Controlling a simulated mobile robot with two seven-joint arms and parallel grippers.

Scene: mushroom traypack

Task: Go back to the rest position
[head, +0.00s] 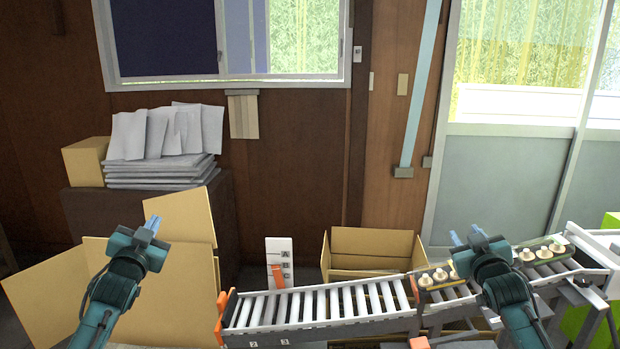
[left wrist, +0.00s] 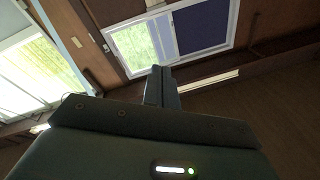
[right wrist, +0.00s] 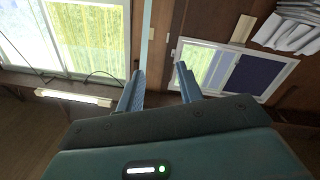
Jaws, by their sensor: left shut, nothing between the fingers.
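My left gripper (head: 152,223) is raised in front of the open cardboard box at the left, pointing up and away. Its fingers are together and empty, as the left wrist view (left wrist: 161,85) also shows. My right gripper (head: 465,236) is raised over the right part of the roller conveyor. Its fingers stand apart with nothing between them in the right wrist view (right wrist: 160,85). Both wrist cameras look up at the windows and wall.
The roller conveyor (head: 318,322) runs across the lower right. Trays of pale mushrooms (head: 528,256) sit on its right part. Open cardboard boxes stand at the left (head: 60,290) and behind the conveyor (head: 372,243). Grey sheets (head: 160,170) are stacked on a dark cabinet (head: 200,215).

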